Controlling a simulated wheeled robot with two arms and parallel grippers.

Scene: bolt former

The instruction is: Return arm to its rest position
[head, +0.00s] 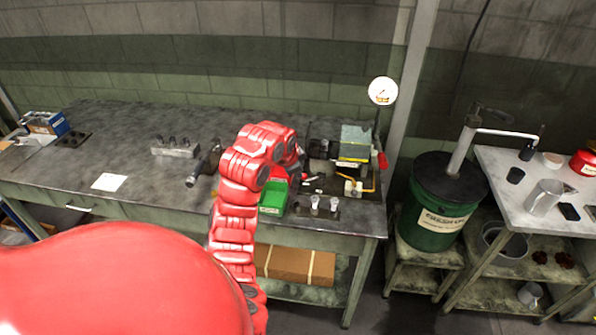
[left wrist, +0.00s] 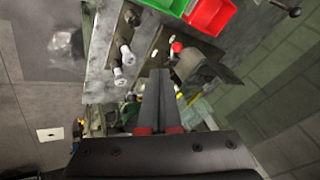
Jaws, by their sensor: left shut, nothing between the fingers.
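My red left arm (head: 236,215) rises from the bottom of the head view and reaches over the right part of the workbench (head: 120,150). Its wrist bends over beside the bolt former machine (head: 354,145), and the arm hides most of the gripper there. In the left wrist view, the two dark fingers of my left gripper (left wrist: 159,75) lie together, with nothing between them. They are over the bench's machine area, apart from the green bin (left wrist: 168,5) and the red bin (left wrist: 210,15). My right gripper is in neither view.
The green bin also shows in the head view (head: 272,198), close beside my arm. Two small pale-topped parts (head: 324,205) stand near the bench's front edge. A round gauge (head: 382,91) rises behind the machine. A green drum (head: 436,215) stands right of the bench. The bench's left middle is mostly clear.

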